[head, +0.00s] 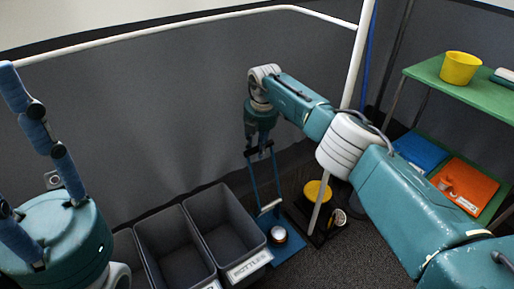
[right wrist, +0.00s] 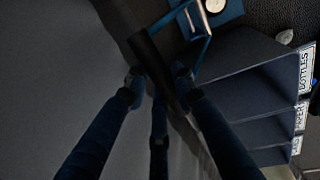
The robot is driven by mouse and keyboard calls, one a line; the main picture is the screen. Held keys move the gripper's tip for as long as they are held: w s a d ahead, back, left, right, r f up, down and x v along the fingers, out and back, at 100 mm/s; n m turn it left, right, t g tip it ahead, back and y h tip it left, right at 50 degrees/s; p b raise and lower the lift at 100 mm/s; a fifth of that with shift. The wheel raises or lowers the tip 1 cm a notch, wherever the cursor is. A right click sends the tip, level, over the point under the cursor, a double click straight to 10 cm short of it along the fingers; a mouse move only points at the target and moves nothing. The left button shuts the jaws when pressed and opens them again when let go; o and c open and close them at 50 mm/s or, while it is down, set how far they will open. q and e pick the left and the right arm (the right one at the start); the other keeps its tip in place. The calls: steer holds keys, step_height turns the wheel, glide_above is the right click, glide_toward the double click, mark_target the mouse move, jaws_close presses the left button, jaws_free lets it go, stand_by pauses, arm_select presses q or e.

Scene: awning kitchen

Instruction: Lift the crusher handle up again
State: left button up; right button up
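The crusher (head: 254,180) has a blue frame standing up from a blue base, with its lever arms raised steeply in the head view. A round can (head: 278,234) sits on the base. The black handle bar (right wrist: 152,55) runs between the fingertips of my right gripper (right wrist: 157,75). In the head view, my right gripper (head: 261,149) points down at the top of the lever arms. Whether its fingers press on the bar is unclear. My left gripper (head: 35,165) is at the left edge, fingers spread and empty, far from the crusher.
A stand with a yellow disc (head: 317,191) and a white pole is close on the right. Green shelves (head: 462,87) hold a yellow pot (head: 460,67) and trays. A grey wall lies behind.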

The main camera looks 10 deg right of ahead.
steer(key=shift+o, duration=0.9)
steer(key=shift+a+f, duration=0.2)
steer(key=shift+f, duration=0.05)
steer(key=shift+r, duration=0.1)
steer(key=shift+r, duration=0.3)
step_height(320, 180, up, 11)
steer(key=s, duration=0.1)
steer(key=shift+s+d, duration=0.3)
steer(key=shift+s, duration=0.05)
steer(key=shift+r, duration=0.1)
